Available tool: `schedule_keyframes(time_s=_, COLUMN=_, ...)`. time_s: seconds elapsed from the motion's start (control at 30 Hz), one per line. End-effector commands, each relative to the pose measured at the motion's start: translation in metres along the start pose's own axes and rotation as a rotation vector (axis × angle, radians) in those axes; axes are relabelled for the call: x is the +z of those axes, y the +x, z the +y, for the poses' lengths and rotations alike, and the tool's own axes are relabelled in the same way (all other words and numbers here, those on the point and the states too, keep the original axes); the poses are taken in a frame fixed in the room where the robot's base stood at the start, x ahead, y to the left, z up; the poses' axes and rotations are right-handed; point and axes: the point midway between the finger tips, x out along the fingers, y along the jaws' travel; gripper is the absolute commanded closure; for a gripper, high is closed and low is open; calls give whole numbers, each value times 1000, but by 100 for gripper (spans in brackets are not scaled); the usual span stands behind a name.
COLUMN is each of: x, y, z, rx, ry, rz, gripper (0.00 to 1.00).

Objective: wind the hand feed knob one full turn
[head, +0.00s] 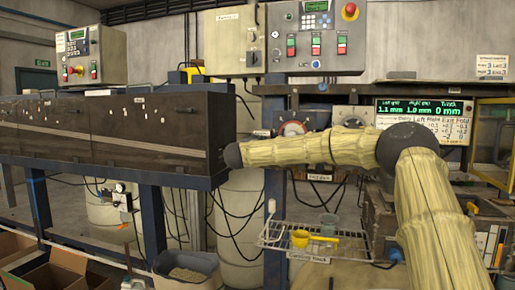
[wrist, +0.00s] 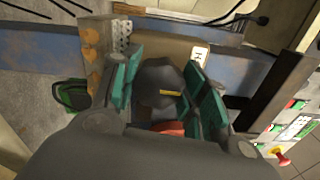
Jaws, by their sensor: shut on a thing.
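In the wrist view the hand feed knob (wrist: 163,76) is a dark grey, faceted knob with a yellow mark. The teal fingers of my gripper (wrist: 164,88) stand on either side of it, shut on it. Part of the knob is hidden by the fingers and my wrist. A red piece (wrist: 169,128) shows just below the knob, between the fingers. In the head view my sleeved arm reaches left across the machine. Its far end hides my gripper and the knob there.
A dark machine housing (head: 110,132) is at left in the head view. A display (head: 424,108) reads about 1.1 mm, 1.0 mm and 0 mm. A wire rack (head: 300,250) with a yellow scoop (head: 301,238) sits below my arm. Control boxes with red stop buttons (head: 350,12) hang above.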

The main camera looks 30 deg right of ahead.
Motion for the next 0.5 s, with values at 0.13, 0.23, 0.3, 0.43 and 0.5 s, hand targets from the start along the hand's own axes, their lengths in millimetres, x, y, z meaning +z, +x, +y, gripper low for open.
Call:
schedule_keyframes(time_s=0.13, x=-2, y=0, z=5, rx=5, ry=-3, rz=3, gripper=80)
schedule_keyframes(time_s=0.23, x=-2, y=0, z=5, rx=6, ry=-4, rz=2, gripper=46)
schedule_keyframes(time_s=0.3, x=-1, y=0, z=5, rx=5, ry=-3, rz=2, gripper=34)
schedule_keyframes(time_s=0.43, x=-1, y=0, z=3, rx=3, ry=-3, rz=1, gripper=34)
schedule_keyframes(time_s=0.5, x=-1, y=0, z=3, rx=3, ry=-2, rz=1, gripper=34)
